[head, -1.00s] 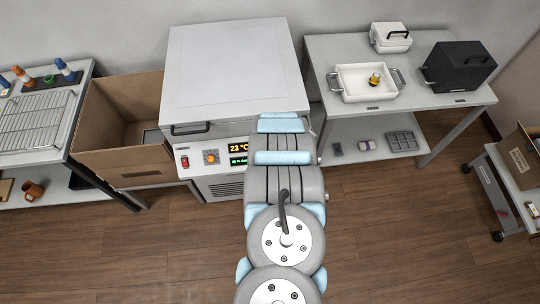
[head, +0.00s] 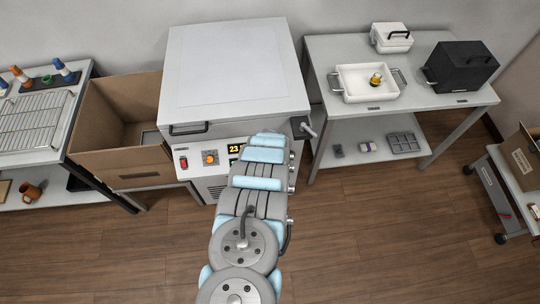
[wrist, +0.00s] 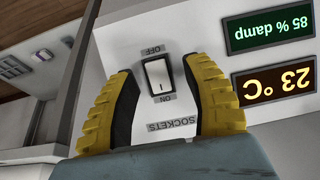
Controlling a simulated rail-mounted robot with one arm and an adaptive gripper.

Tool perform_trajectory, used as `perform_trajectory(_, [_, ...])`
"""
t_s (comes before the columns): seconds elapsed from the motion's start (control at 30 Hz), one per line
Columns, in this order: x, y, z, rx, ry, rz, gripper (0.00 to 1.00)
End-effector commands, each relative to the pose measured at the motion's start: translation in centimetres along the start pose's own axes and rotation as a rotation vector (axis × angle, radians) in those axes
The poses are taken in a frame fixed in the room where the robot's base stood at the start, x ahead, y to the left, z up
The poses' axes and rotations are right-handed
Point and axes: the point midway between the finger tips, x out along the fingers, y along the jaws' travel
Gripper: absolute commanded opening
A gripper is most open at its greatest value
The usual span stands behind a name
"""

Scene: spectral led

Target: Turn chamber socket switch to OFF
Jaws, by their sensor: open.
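In the wrist view, the white rocker socket switch (wrist: 158,77) sits on the chamber's light panel. The view is upside down, with the OFF label above the switch, and ON and SOCKETS below it. I cannot tell which end is pressed in. My gripper (wrist: 160,68) is open, its yellow ridged fingers on either side of the switch; contact is unclear. Two displays, damp (wrist: 270,30) and temperature (wrist: 274,82), are to the right of the fingers. In the head view, my arm hides the switch and my gripper in front of the white chamber (head: 235,70).
A red switch (head: 183,162) and an orange knob (head: 210,157) are on the chamber front, left of my arm. A cardboard box (head: 125,160) stands left of the chamber. A table (head: 325,50) with a white tray (head: 350,98) stands right. The floor in front is clear.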

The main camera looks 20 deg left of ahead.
Motion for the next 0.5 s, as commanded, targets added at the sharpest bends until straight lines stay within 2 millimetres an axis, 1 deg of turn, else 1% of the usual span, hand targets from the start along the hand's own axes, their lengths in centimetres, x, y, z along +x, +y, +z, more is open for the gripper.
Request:
perform_trajectory(0.2, [0.77,0.18,0.05,-0.001,0.001,0.005,0.49])
perform_trajectory(0.5, [0.93,0.27,0.06,-0.001,0.0,0.005,0.49])
